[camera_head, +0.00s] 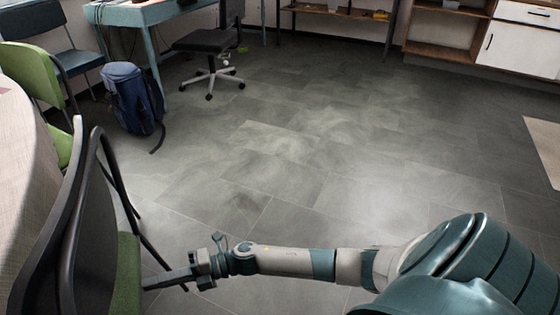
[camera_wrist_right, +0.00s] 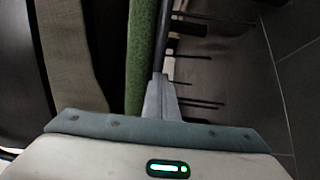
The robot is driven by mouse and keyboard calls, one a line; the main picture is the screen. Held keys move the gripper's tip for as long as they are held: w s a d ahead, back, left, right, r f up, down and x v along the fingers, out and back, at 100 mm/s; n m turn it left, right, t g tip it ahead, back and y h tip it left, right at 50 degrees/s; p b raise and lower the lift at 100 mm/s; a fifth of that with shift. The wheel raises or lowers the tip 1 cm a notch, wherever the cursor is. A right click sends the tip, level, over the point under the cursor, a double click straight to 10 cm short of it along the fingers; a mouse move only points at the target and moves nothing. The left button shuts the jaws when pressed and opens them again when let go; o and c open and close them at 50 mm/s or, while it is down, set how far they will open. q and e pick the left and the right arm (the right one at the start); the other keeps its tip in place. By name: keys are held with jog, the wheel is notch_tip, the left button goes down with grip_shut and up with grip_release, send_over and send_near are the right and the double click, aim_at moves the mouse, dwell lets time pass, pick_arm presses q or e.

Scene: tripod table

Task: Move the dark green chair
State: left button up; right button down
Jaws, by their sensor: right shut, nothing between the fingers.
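The dark green chair (camera_head: 127,275) stands at the lower left in the head view, with a dark backrest, black frame and green seat. Its left part is cut off by the picture edge. My right gripper (camera_head: 150,283) reaches in from the right at seat height, its fingertips at the seat's right side. In the right wrist view, the shut fingers (camera_wrist_right: 159,88) lie close beside the green seat edge (camera_wrist_right: 143,50) and a black frame bar. Whether they touch the chair I cannot tell. The gripper is shut and empty. My left gripper is not in view.
A round table (camera_head: 22,170) stands at the left beside the chair. A bright green chair (camera_head: 32,75), a blue backpack (camera_head: 133,98), a teal desk (camera_head: 150,12) and a black office chair (camera_head: 207,41) are behind. The tiled floor (camera_head: 300,140) in the middle is clear.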

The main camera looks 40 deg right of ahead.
jog(key=v, duration=1)
jog(key=shift+r, duration=0.1)
dwell(0.7)
